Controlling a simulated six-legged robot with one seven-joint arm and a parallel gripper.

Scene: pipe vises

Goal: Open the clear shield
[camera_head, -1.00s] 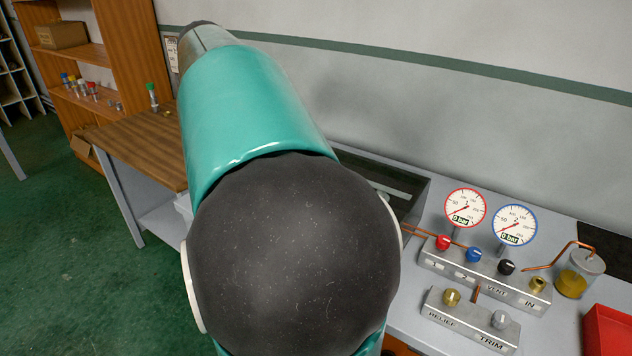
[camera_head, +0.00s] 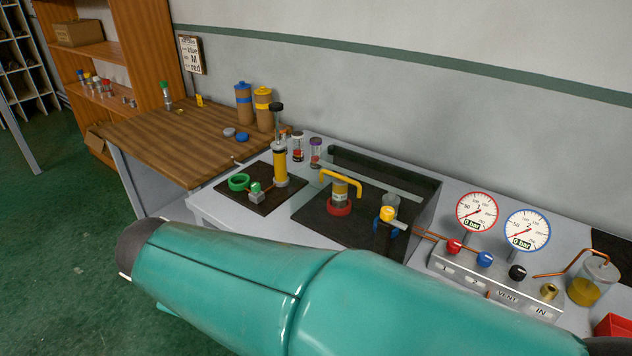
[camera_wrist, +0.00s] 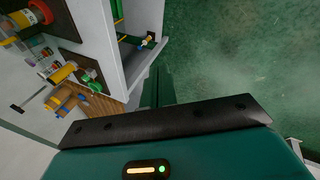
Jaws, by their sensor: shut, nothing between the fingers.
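The clear shield is hard to make out in the head view; a pale bar-like edge (camera_head: 385,184) and a yellow handle (camera_head: 341,176) show at the work station. Behind the handle stands a yellow-banded cylinder (camera_head: 340,194) on a red ring. The shield looks closed over this area, though its clear face barely shows. My gripper (camera_wrist: 158,88) shows in the wrist view as dark green fingers, shut and empty. It points past the bench side toward the green floor, apart from the handle. My gripper is not seen in the head view.
My arm crosses the front of the bench in the head view. Two gauges (camera_head: 502,220) and a valve block (camera_head: 490,272) stand to the right. A yellow pump-like cylinder (camera_head: 280,165) stands left of the handle, and a wooden table (camera_head: 175,140) is further left.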

